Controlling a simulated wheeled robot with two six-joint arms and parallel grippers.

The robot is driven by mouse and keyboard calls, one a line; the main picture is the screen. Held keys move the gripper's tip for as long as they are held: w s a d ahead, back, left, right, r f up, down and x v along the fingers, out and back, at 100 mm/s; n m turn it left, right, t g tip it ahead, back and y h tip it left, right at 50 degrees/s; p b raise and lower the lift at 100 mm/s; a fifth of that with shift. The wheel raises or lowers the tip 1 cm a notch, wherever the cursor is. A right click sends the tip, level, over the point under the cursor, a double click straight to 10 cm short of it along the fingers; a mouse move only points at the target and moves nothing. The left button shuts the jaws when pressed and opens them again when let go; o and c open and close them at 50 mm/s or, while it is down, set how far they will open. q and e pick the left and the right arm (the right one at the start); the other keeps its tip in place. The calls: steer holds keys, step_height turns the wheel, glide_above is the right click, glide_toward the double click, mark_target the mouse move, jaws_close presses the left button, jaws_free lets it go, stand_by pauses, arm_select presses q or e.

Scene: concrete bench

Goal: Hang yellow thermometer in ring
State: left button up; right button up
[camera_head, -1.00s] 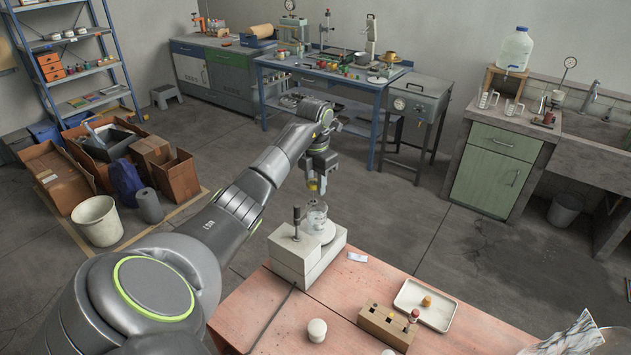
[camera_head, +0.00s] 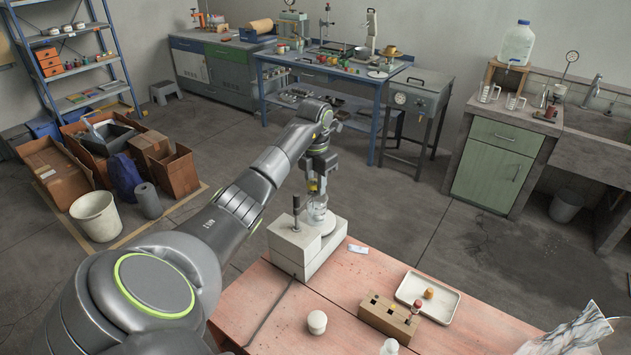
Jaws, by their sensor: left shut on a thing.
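My left gripper (camera_head: 317,174) points down over the pale stand near the back edge of the pink bench. It is shut on a small yellow piece, which I take to be the top of the yellow thermometer (camera_head: 313,185). Just below is a clear glass beaker (camera_head: 317,210) on the stand. The thermometer's lower part is too small to make out, so I cannot tell whether it is inside the glass. I cannot make out a ring; it may be hidden by the gripper or too thin to see. My right gripper is not in view.
The pale block stand (camera_head: 290,258) has a dark upright knob at its left. On the pink bench (camera_head: 275,315) are a wooden block (camera_head: 385,322) with holes and a red-topped stopper, a white tray (camera_head: 441,312) with an orange piece, and white knobs. The bench's front middle is mostly clear.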

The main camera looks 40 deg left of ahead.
arm_select(q)
steer(key=shift+f+b, duration=0.4)
steer(key=shift+f, duration=0.25)
steer(key=o, duration=1.4)
steer(key=shift+r, duration=0.2)
steer(key=shift+r+p, duration=2.1)
steer(key=shift+r, duration=1.3)
steer(key=shift+f, duration=0.15)
